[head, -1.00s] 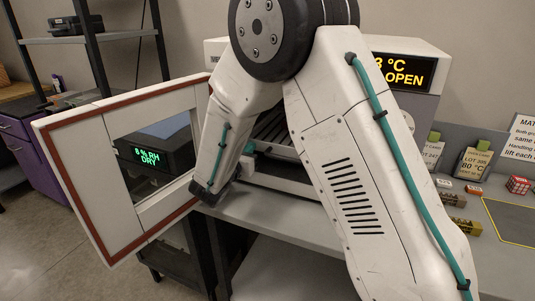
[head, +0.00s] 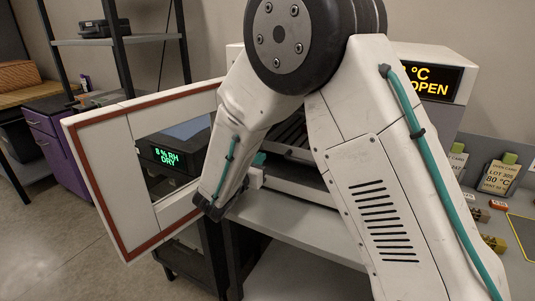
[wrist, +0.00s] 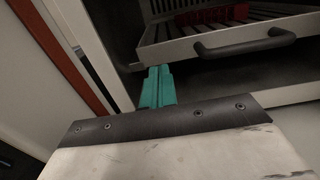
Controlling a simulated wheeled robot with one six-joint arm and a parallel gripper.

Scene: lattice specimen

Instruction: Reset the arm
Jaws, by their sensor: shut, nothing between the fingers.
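My gripper shows in the wrist view as two teal fingers (wrist: 157,88), closed together and empty. They are just below and left of the handle (wrist: 245,42) of a slatted tray in the open oven. In the head view my bent arm hides most of the gripper; only a bit of teal (head: 260,158) shows at the oven mouth. I cannot tell whether the fingers touch the tray.
The oven door (head: 88,165) stands open to the left, close to my forearm. The grey bench (head: 300,222) runs under the oven. Lot cards (head: 497,172) and small blocks stand at the right. Open floor (head: 60,240) lies at the left.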

